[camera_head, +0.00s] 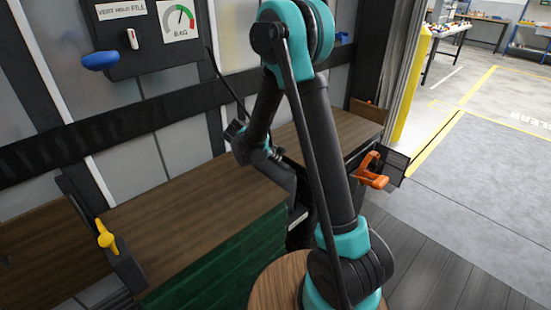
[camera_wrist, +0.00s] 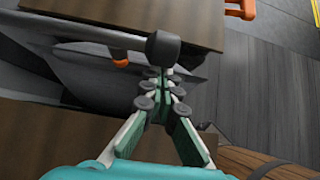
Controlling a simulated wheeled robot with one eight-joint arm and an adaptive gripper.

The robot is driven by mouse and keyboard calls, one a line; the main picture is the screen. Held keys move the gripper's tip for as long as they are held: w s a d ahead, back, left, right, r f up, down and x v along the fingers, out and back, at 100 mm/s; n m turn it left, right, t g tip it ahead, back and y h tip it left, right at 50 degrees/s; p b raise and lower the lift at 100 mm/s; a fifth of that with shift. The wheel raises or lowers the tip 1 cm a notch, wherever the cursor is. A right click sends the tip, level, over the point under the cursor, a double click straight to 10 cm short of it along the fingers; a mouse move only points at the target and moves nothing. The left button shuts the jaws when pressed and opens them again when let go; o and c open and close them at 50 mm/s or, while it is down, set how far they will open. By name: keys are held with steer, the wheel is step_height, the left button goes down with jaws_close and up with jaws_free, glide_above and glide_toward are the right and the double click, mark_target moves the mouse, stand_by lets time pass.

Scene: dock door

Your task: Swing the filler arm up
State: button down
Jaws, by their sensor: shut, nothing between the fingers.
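My gripper (camera_wrist: 165,88) shows in the wrist view with its fingers together and nothing between them. A dark rounded knob (camera_wrist: 162,48) on a dark bar (camera_wrist: 110,38) is just beyond the fingertips; I cannot tell if they touch. This may be the filler arm, but no label confirms it. In the head view my own arm hides the fingertips and that spot. A control panel (camera_head: 121,66) at the upper left carries the words VENT HOLD FILL, a white switch (camera_head: 132,38), a blue handle (camera_head: 100,60) and a BAG gauge (camera_head: 180,20).
A wooden bench top (camera_head: 190,195) runs along the wall above a green front (camera_head: 215,262). A yellow handle (camera_head: 106,236) is at the left, an orange handle (camera_head: 371,172) at the right. A round wooden top (camera_head: 272,285) stands near my base.

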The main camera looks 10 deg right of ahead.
steer(key=shift+r, duration=0.1)
steer(key=w+a+r, duration=0.2)
steer(key=w+r, duration=0.1)
steer(key=r, duration=0.6)
steer(key=w+a+r+g, duration=0.1)
steer(key=w+a+r, duration=0.2)
steer(key=r, duration=0.7)
steer(key=shift+w+r+n+h, duration=0.15)
steer(key=shift+w+n+h, duration=0.2)
steer(key=shift+w, duration=0.2)
steer(key=shift+a, duration=0.15)
